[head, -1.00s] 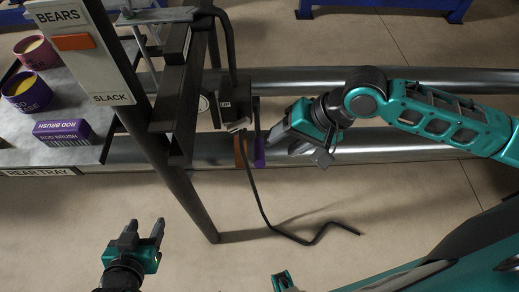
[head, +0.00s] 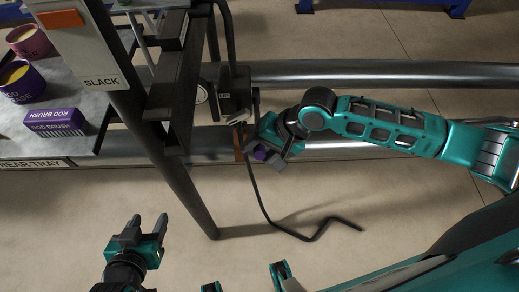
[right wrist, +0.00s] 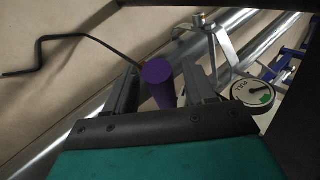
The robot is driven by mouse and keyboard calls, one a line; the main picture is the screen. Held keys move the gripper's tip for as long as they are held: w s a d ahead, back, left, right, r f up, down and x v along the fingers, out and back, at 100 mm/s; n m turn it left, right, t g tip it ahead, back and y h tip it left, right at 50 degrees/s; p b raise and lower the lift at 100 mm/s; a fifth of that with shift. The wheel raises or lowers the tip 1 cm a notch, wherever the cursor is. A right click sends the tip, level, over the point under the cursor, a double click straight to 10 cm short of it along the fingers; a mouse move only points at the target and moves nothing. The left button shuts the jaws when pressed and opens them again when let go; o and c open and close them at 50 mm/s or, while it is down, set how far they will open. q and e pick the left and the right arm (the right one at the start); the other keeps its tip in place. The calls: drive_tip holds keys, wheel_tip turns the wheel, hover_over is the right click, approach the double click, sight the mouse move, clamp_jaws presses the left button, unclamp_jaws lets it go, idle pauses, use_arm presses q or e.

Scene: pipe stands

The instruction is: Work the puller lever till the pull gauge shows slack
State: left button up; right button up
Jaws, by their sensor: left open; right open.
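The purple lever grip (head: 260,153) sits by the dark puller block (head: 235,90) in the head view. My right gripper (head: 264,155) is open there. In the right wrist view the purple grip (right wrist: 158,82) stands between the two open fingers, which are not closed on it. The pull gauge (right wrist: 250,95) is a white dial with a green patch and a dark needle; its exact reading is too small to tell. My left gripper (head: 149,224) is open and empty over the floor. A board (head: 85,50) carries an orange tile (head: 61,18) above the word SLACK.
A brown-orange grip (head: 238,143) hangs just left of the purple one. A rear tray (head: 90,143) holds a purple box (head: 55,121) and tubs. A dark post (head: 180,188) slants to the floor. Metal pipes (head: 370,72) run behind. A bent black rod (head: 300,238) extends over the floor.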

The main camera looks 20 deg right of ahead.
drive_tip(key=shift+a+f, duration=0.1)
drive_tip(key=shift+f, duration=0.05)
clamp_jaws()
idle(0.5)
